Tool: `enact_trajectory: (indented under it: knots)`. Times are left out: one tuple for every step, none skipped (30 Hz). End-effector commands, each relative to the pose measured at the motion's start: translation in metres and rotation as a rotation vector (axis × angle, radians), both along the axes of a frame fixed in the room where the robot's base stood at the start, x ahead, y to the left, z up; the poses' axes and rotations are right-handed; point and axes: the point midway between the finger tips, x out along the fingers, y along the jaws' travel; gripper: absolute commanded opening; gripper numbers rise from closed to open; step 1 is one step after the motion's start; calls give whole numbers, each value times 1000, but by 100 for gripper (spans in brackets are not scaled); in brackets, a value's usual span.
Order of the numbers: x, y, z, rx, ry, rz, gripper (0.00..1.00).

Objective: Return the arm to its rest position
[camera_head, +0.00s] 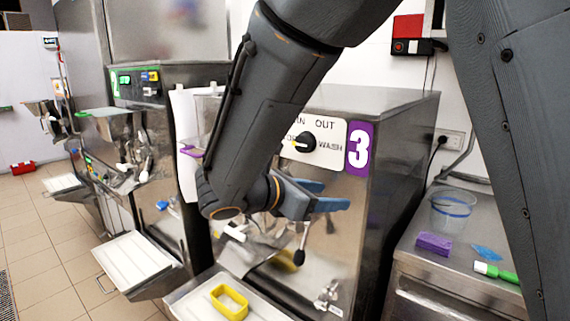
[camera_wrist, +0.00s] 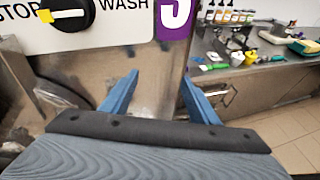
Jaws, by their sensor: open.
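My gripper (camera_head: 328,195) has blue fingers and is in front of the steel freezer marked with a purple 3 (camera_head: 385,178), below its control plate. In the wrist view my gripper (camera_wrist: 160,95) has its two blue fingers spread apart with nothing between them. My arm comes down from the top of the head view and bends at the wrist near the freezer's front. The black knob (camera_head: 305,142) sits on the white plate between printed words, WASH to its right; the knob also shows in the wrist view (camera_wrist: 68,12). No touch between fingers and freezer can be made out.
A steel counter (camera_head: 412,266) at the right holds a clear tub (camera_head: 452,210), a purple sponge (camera_head: 434,243) and a green-handled brush (camera_head: 497,272). Freezer 2 (camera_head: 160,110) stands left; tiled floor lies open farther left.

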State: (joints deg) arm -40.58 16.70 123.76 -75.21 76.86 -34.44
Motion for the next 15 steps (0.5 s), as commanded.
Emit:
enact_trajectory:
  knots:
    - [-11, -27, -22, 87, 24, -86, 55]
    - [-19, -39, -35, 142, 33, -136, 55]
    - [-30, -53, -52, 218, 43, -207, 55]
    - [-40, -64, -65, 278, 49, -265, 55]
    - [-49, -73, -78, 342, 49, -326, 55]
    - [-64, -85, -96, 433, 46, -419, 55]
    - [-76, -92, -109, 504, 38, -494, 55]
    - [-87, -98, -121, 577, 25, -572, 55]
    - [-102, -103, -137, 675, 1, -681, 55]
    - [-112, -106, -148, 748, -23, -762, 55]
    - [-121, -107, -157, 820, -51, -847, 55]
    - [-131, -108, -169, 914, -97, -959, 55]
    - [-137, -108, -176, 980, -136, -1043, 55]
    - [-142, -107, -182, 1044, -178, -1125, 55]
    - [-147, -106, -189, 1124, -238, -1229, 55]
